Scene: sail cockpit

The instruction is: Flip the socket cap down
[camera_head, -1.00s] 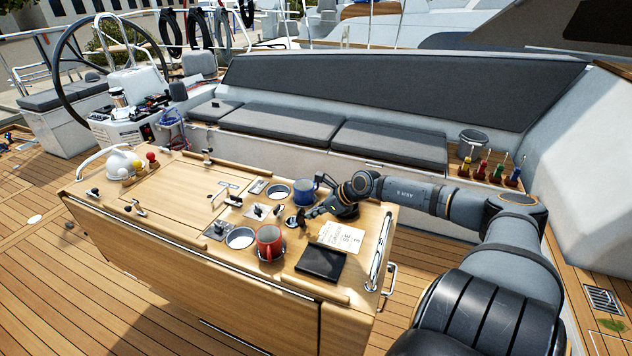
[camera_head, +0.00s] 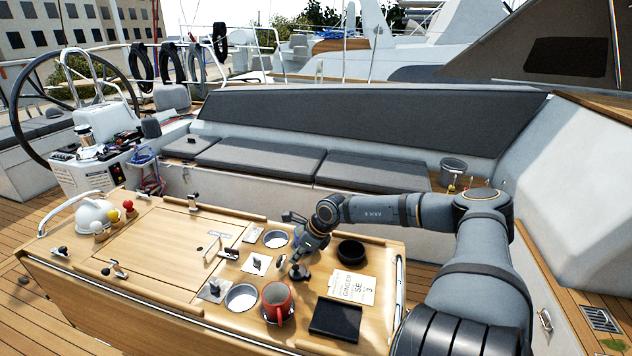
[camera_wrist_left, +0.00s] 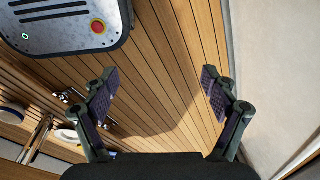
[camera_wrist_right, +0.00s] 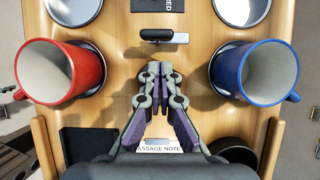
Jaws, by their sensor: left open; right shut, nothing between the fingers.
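My right gripper (camera_head: 298,262) reaches down over the table top (camera_head: 160,245). In the right wrist view its fingers (camera_wrist_right: 158,72) are shut and empty, between the red mug (camera_wrist_right: 62,72) and the blue mug (camera_wrist_right: 255,73). A small black piece with a silver end (camera_wrist_right: 163,37) stands just ahead of the fingertips; it may be the socket cap. My left gripper (camera_wrist_left: 160,95) is open and empty above the deck.
A black tray (camera_head: 335,319), a printed card (camera_head: 352,287) and a black bowl (camera_head: 351,252) lie near the right end. A cushioned bench (camera_head: 262,160) runs behind.

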